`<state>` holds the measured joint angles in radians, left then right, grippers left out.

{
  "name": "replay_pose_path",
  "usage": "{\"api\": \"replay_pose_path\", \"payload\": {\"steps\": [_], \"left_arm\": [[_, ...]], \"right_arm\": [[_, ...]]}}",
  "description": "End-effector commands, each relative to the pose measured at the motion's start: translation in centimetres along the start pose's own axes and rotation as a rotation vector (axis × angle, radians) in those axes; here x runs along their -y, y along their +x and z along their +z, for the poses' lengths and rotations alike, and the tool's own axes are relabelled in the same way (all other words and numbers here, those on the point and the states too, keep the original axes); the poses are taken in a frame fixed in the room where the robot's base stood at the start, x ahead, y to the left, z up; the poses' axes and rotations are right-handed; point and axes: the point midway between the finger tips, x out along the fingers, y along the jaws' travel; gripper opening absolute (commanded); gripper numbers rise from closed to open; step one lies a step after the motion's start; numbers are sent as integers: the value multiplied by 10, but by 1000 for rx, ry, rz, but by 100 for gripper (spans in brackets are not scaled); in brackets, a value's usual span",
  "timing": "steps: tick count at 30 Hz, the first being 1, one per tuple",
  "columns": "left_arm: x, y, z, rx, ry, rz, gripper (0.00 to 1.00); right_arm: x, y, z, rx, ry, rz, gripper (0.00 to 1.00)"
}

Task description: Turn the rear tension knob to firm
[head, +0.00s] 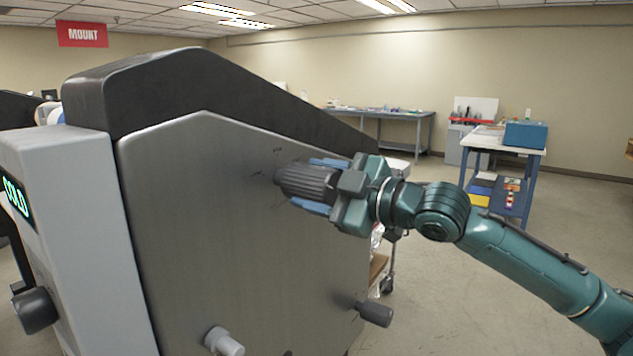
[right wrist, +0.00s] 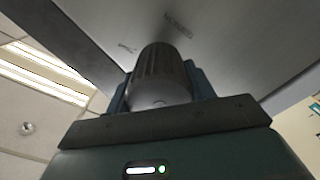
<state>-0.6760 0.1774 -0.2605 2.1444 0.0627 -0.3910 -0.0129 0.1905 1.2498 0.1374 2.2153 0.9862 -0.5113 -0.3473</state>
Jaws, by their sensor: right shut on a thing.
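A dark ribbed knob (head: 305,182) stands out from the grey side panel (head: 200,200) of the laminator. My right gripper (head: 318,184) is shut on this knob, with a blue finger above it and one below it. In the right wrist view the ribbed knob (right wrist: 160,75) sits between the fingers, in front of the panel. Small markings show on the panel around the knob, but they are too small to read. The knob's pointer position cannot be made out. My left gripper is not in view.
A crank handle (head: 374,312) and a light grey knob (head: 223,342) stick out low on the panel. A display (head: 15,196) reading COLD and a black knob (head: 35,310) are at the left. A blue cart (head: 505,165) and a workbench (head: 385,115) stand behind, with open floor between.

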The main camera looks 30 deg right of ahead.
Motion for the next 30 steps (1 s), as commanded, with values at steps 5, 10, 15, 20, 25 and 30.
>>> {"api": "replay_pose_path", "payload": {"steps": [5, 10, 15, 20, 25, 30], "left_arm": [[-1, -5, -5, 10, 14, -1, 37], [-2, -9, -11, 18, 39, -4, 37], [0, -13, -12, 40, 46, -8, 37], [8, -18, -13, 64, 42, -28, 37], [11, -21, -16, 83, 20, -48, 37], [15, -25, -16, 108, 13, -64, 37]], "right_arm": [[-2, 0, -2, 0, 162, -1, 31], [-2, 0, -2, 2, 324, -2, 31], [-3, 0, -2, 2, 487, -1, 31], [-3, 0, -2, 2, 638, -1, 31], [-3, 0, -2, 3, 782, -1, 31], [-3, 0, -2, 3, 899, -1, 31]]}}
